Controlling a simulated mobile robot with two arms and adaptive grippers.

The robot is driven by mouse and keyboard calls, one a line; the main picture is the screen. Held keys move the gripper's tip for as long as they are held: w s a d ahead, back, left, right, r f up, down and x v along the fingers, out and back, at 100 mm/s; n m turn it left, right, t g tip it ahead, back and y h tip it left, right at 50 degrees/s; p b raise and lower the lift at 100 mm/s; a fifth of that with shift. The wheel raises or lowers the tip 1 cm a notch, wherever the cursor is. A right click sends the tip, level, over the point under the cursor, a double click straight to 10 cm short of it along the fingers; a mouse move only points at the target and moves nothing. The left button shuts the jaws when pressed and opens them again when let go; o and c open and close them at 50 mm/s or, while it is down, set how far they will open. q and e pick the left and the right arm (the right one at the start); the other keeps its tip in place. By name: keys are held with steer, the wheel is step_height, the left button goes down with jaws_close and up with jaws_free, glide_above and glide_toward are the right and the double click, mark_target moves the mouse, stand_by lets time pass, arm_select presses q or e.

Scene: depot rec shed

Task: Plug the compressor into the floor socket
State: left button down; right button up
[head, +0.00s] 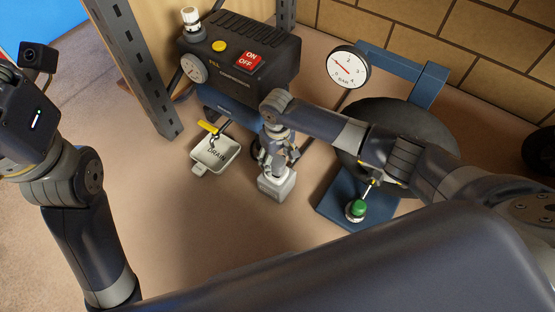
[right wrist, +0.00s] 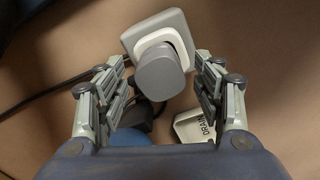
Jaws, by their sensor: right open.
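The black compressor (head: 240,60) stands on the floor at the back, with a gauge, a yellow button and a red ON/OFF switch. A pale grey floor socket (head: 277,184) stands in front of it, below my right gripper (head: 278,157). In the right wrist view the socket (right wrist: 130,37) has a white raised rim, and a grey plug (right wrist: 160,75) sits over it, seemingly in it. How deep it sits I cannot tell. My right gripper (right wrist: 162,88) is open, with its fingers apart on either side of the plug. My left gripper is out of the head view.
A white DRAIN tray (head: 200,168) lies under a yellow lever (head: 208,127). A round bar gauge (head: 349,67) and a green-topped button (head: 356,209) on a blue base stand at right. A dark cable (right wrist: 42,97) runs left. A metal post (head: 140,65) stands left; floor at front left is clear.

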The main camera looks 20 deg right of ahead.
step_height(320, 180, up, 11)
stand_by(0.3)
